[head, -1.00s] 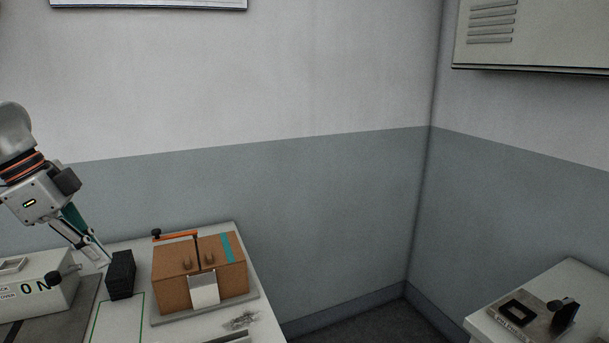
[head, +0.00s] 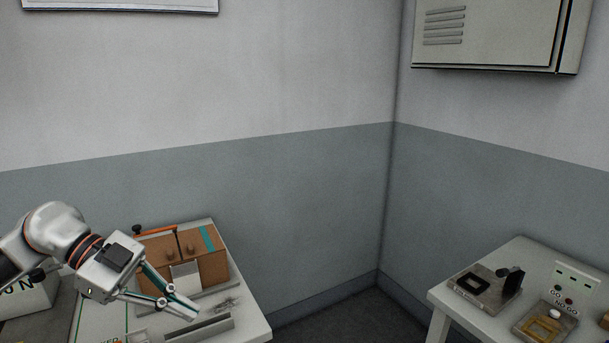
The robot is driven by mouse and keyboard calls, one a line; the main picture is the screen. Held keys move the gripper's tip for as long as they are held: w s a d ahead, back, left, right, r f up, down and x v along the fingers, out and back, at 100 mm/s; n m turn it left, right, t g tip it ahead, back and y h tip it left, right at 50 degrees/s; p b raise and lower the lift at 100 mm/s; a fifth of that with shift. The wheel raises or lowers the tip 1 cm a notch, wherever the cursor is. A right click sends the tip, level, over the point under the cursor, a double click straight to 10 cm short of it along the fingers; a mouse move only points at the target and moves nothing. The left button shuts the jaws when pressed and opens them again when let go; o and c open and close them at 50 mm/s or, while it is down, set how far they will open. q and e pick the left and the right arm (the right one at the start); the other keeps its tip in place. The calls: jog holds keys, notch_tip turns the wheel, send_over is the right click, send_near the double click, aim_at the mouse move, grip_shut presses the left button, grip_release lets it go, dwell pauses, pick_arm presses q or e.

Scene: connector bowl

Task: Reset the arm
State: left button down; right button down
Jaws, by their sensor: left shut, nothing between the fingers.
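My left arm comes in from the left over the left table. Its gripper (head: 186,311) is shut and empty, with the fingertips pointing down and right above a long grey tray (head: 202,328) near the table's front. The gripper is in front of the brown box (head: 213,266) and covers part of its left side. My right gripper is not in view.
The brown box has an orange handle bar and a teal stripe. Small dark bits (head: 228,304) lie beside it. A right table (head: 457,292) holds a black fixture (head: 473,283) and a go/no-go panel (head: 577,285). Floor shows between the tables.

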pick_arm(q)
jog(key=w+d+f+n+t+h, duration=0.3)
jog(key=d+f+n+t+h, duration=0.1)
jog(key=d+t+h, duration=0.55)
jog(key=s+a+f+n+t+y, duration=0.1)
jog(key=a+f+n+t+y, duration=0.2)
jog(key=f+n+y, duration=0.6)
jog(key=s+a+f+n+t+y, duration=0.2)
jog(key=a+f+t+y, duration=0.3)
jog(key=f, duration=0.9)
jog(key=s+f+n+g+y, duration=0.1)
jog(key=s+f+g+y, duration=0.3)
jog(key=s+f, duration=0.9)
jog(key=f+g, duration=0.1)
jog(key=g, duration=0.2)
jog(key=shift+s+a+f+n, duration=0.15)
jog(key=shift+a+f+n, duration=0.1)
jog(key=shift+f+n, duration=0.15)
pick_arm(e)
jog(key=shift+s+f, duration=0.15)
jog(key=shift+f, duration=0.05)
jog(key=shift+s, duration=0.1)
